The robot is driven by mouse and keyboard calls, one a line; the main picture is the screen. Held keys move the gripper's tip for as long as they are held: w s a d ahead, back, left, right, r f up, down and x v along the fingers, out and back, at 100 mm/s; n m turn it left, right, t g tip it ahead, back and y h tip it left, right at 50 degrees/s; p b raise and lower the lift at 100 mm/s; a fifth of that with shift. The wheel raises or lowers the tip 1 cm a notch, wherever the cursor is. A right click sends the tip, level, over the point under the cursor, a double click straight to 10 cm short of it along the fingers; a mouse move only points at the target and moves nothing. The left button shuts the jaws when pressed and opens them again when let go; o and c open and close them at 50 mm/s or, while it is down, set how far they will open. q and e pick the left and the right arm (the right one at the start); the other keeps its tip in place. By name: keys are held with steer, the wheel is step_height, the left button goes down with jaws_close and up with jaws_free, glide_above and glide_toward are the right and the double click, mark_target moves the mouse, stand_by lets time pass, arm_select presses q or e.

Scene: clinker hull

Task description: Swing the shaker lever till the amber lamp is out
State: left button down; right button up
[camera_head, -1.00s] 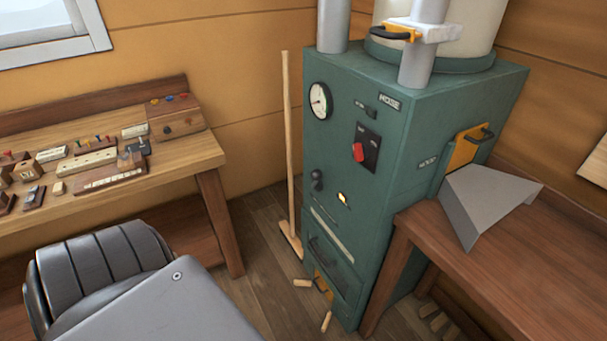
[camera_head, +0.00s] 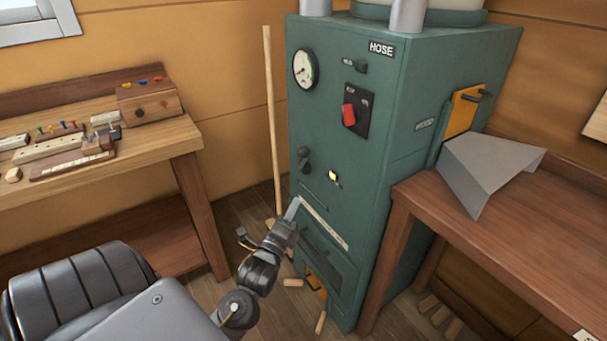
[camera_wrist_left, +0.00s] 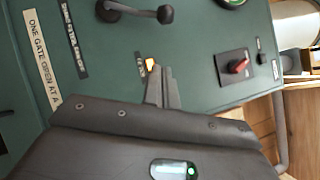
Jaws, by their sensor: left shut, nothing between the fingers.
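The green cabinet (camera_head: 340,130) has a short black lever (camera_head: 304,160) on its front, which I take for the shaker lever. In the left wrist view the lever (camera_wrist_left: 135,10) runs from a round pivot to a ball knob at the top. The amber lamp (camera_head: 334,176) glows to the right of the lever; it also shows lit in the left wrist view (camera_wrist_left: 151,64). My left gripper (camera_head: 294,207) is shut and empty, below the lever and lamp. In the left wrist view its fingertips (camera_wrist_left: 158,72) overlap the lamp's lower edge; contact cannot be told. My right gripper is out of view.
A red switch (camera_head: 349,115) and a gauge (camera_head: 305,69) sit higher on the cabinet. A wooden pole (camera_head: 273,120) leans at its left. A workbench (camera_head: 150,143) with small parts stands left; a brown table (camera_head: 480,245) with a grey folded sheet (camera_head: 485,170) stands right.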

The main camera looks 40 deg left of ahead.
arm_select(q)
steer(key=s+a+r+x, duration=0.1)
steer(key=a+x, duration=0.1)
steer(key=x, duration=1.1)
steer(key=shift+a+p, duration=0.15)
steer(key=shift+p, duration=0.3)
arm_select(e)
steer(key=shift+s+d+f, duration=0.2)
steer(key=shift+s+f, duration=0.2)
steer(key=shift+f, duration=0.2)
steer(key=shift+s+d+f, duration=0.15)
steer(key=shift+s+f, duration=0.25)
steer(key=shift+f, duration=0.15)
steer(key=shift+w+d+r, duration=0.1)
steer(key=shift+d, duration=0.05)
